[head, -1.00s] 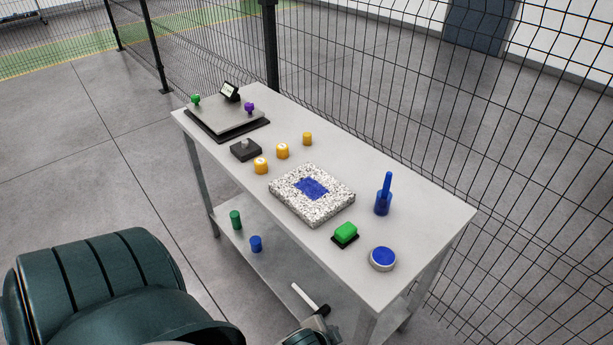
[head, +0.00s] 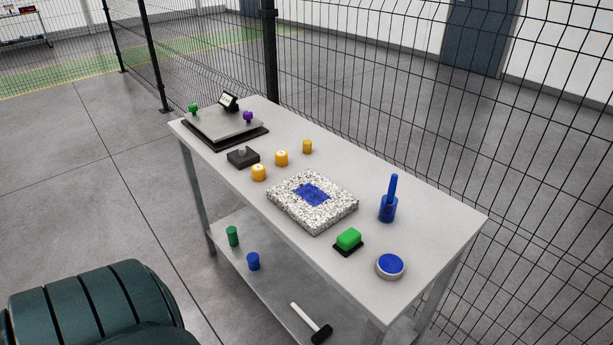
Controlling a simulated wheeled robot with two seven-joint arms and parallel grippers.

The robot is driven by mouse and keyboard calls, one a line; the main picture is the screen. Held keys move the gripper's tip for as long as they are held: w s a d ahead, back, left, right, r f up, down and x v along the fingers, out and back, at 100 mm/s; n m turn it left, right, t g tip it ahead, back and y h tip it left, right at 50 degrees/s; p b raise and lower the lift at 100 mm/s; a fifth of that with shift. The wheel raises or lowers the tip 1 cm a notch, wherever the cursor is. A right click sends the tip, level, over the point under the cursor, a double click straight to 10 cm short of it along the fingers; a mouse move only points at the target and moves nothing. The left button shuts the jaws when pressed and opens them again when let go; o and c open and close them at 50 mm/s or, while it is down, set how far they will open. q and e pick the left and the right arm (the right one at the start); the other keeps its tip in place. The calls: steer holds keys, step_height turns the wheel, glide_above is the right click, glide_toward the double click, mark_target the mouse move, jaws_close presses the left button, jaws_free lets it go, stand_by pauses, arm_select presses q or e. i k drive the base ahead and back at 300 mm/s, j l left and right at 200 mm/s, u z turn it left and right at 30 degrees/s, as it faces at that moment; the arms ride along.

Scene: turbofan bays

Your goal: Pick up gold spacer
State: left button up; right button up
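Three small gold-yellow cylinders stand apart on the grey table top. The front gold cylinder (head: 258,173) and the middle gold cylinder (head: 281,158) have pale marks on their tops. The rear gold cylinder (head: 307,147) looks plain. I cannot tell from this view which one is called the gold spacer. Neither of my grippers is in view. A teal part of my own body fills the lower left corner.
A hammer (head: 312,323) lies on the lower shelf. A mesh fence stands behind.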

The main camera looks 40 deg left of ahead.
mark_target(308, 143)
steer(key=i, duration=0.5)
steer(key=u, duration=1.65)
